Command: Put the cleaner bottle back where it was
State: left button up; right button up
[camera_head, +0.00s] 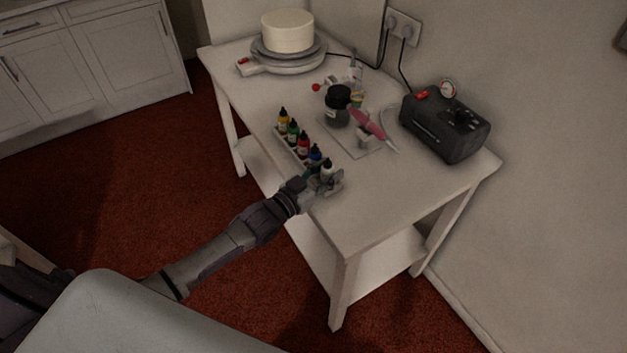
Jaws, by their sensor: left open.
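A row of small dropper bottles stands in a narrow rack (291,152) along the table's left edge: yellow, green (293,132), red and blue. At the near end of the row is a pale bottle with a dark tip (327,168), likely the cleaner bottle; it looks upright. My left gripper (334,181) is at this bottle, with its fingers open beside or around its lower part. The fingers partly hide the bottle's base and the near end of the rack, so I cannot tell whether the base is in the rack. My right gripper is out of view.
The white table (375,210) has clear room at its near end. A black compressor (446,124) with a gauge stands at the right. A dark jar (338,106) and a pink airbrush (367,124) are mid-table. A white cake (287,31) sits on a turntable (288,61) at the back.

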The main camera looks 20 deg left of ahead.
pick_arm(q)
jog(key=v, duration=1.2)
jog(key=s+a+f+n+g+y, duration=0.1)
jog(key=s+a+f+g+y, duration=0.15)
jog(key=f, duration=0.75)
jog(key=s+a+f+n+g+y, duration=0.15)
jog(key=s+f, duration=0.25)
jog(key=f, duration=0.6)
jog(key=s+a+f+g+y, duration=0.2)
jog(key=s+a+f, duration=0.1)
jog(key=f, duration=0.7)
jog(key=s+d+f+g, duration=0.2)
jog(key=s+f, duration=0.4)
jog(key=s, duration=0.4)
jog(key=s+d+f+g+y, duration=0.1)
jog(key=s+f+g, duration=0.3)
jog(key=s, duration=0.6)
jog(key=s+d+f+g, duration=0.2)
jog(key=s+f+g, duration=0.1)
jog(key=s+f, duration=0.5)
jog(key=s, duration=0.2)
jog(key=shift+s+d, duration=0.3)
